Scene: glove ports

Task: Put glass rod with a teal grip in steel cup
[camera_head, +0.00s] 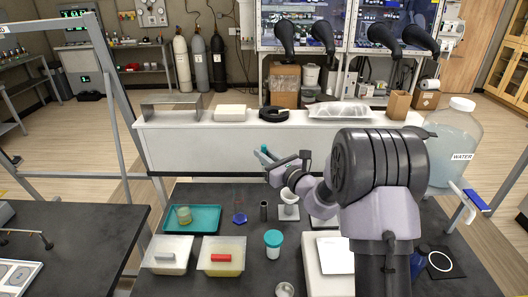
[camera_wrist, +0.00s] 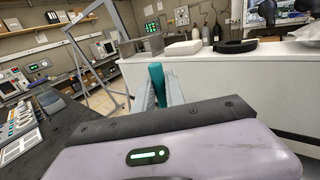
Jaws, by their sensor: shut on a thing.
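My gripper (camera_head: 262,156) is raised above the back part of the dark bench, left of my arm. It is shut on the glass rod with a teal grip (camera_head: 264,148). In the wrist view the teal grip (camera_wrist: 157,78) stands between the two pale fingers of my gripper (camera_wrist: 160,92). The glass part of the rod cannot be made out. A small round metallic vessel, which looks like the steel cup (camera_head: 285,290), stands at the front edge of the head view, partly cut off and well away from the gripper. It does not show in the wrist view.
A teal tray (camera_head: 207,232) holds a yellowish jar. Two tubs (camera_head: 167,256) (camera_head: 222,258), a teal-lidded jar (camera_head: 273,243), a dark cylinder (camera_head: 264,211), a small blue item (camera_head: 239,218) and a white mortar-like piece (camera_head: 289,205) crowd the bench. A white counter (camera_head: 200,145) stands behind.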

